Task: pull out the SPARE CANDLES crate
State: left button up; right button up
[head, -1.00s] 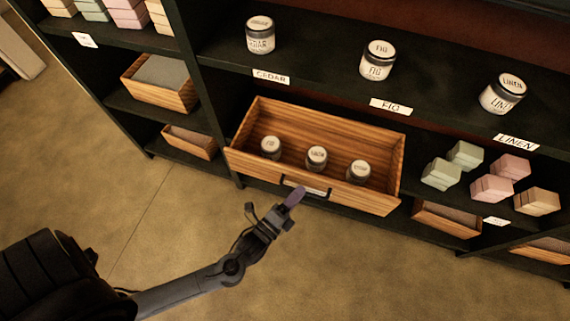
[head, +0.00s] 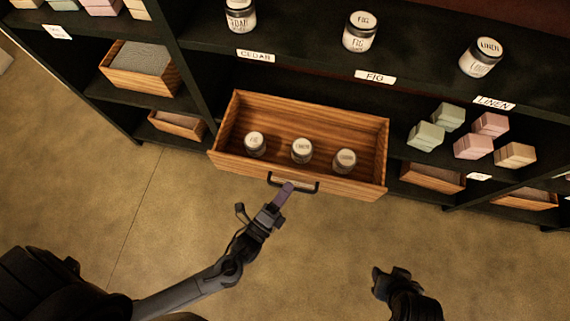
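Above, a shelf holds jars labelled CEDAR (head: 240,16), FIG (head: 360,32) and LINEN (head: 481,58). Soap blocks (head: 473,146) sit right of the crate. Smaller wooden boxes (head: 433,177) stand on the lower shelves. The floor (head: 320,250) before the crate is clear.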

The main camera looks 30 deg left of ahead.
pick_arm(q)
jog(key=shift+o, duration=1.2)
jog(key=shift+f, duration=0.1)
jog(key=shift+s, duration=0.1)
jog(key=p+v, duration=0.2)
jog(key=v, duration=0.8)
jog(key=shift+s, duration=0.35)
